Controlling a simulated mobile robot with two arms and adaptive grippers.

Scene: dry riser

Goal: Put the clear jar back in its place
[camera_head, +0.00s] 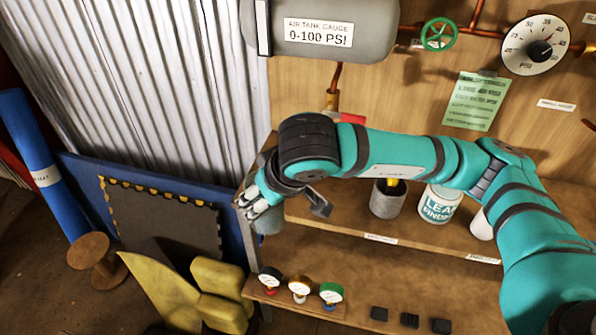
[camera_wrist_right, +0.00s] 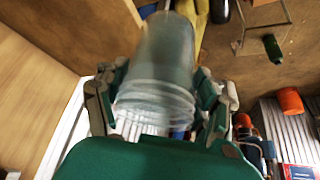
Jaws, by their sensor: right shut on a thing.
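The clear jar (camera_wrist_right: 165,50) is see-through and greyish, with ridged rings near its end. It fills the middle of the right wrist view. My right gripper (camera_wrist_right: 158,92) is shut on it, with fingers on both sides. In the head view, my right gripper (camera_head: 258,203) is at the left end of the wooden shelf (camera_head: 340,225), and part of the jar shows below the fingers. I cannot tell whether the jar touches the shelf. My left gripper is not in view.
A grey cup (camera_head: 387,201), a white labelled tub (camera_head: 439,206) and another white container (camera_head: 482,226) stand on the shelf, partly behind my right arm. Three small gauges (camera_head: 300,287) and black blocks (camera_head: 410,320) are lower down. The shelf left of the cup looks clear.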

